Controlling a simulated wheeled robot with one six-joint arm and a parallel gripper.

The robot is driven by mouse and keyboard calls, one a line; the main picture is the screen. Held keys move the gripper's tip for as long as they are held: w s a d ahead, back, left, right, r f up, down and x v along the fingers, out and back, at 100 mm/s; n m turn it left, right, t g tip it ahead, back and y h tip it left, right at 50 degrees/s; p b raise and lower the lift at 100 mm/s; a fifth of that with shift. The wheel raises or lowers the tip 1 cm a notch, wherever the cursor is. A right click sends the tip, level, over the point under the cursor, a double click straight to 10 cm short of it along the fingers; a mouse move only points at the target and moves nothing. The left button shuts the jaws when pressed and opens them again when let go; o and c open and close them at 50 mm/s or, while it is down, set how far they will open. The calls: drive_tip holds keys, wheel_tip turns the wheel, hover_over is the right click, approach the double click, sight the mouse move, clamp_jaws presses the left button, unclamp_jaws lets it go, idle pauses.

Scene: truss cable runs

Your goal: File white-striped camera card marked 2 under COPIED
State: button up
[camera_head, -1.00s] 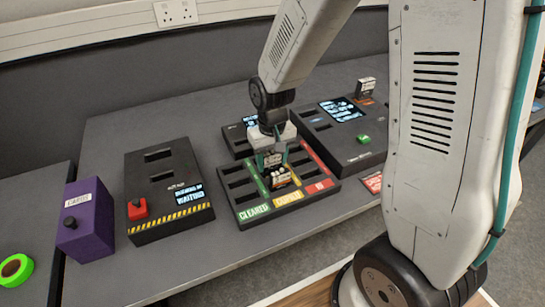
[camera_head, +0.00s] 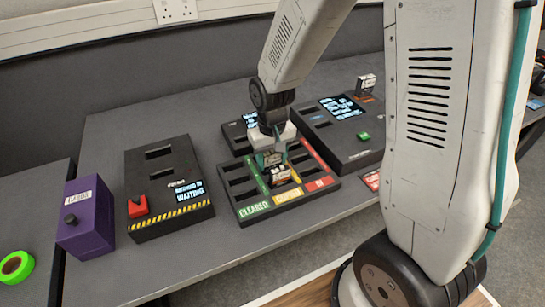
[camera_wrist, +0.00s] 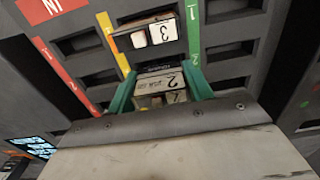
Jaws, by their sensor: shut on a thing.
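My gripper (camera_wrist: 160,92) is shut on a camera card marked 2 (camera_wrist: 160,79), whose pale label faces the wrist camera between the teal fingertips. In the head view my gripper (camera_head: 271,160) is over the middle, yellow-marked column of the black sorting rack (camera_head: 238,192). Another card, marked 3 (camera_wrist: 153,34), sits in a slot of that column, just ahead of the held card; it also shows in the head view (camera_head: 281,174). The rack's columns have a green CLEARED label (camera_head: 254,210), a yellow label (camera_head: 288,197) and a red IN label (camera_head: 320,184). I cannot tell whether the held card's lower end is inside a slot.
A black box with a red button (camera_head: 138,206) and a WAITING screen stands left, beside a purple box (camera_head: 83,222). A black console with a green button (camera_head: 363,136) and an upright card (camera_head: 365,85) is behind right. Bare table lies in front of the rack.

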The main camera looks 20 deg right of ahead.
drive_tip(key=shift+f, duration=0.35)
idle(0.4)
drive_tip(key=o, duration=1.4)
drive_tip(key=shift+r, duration=3.75)
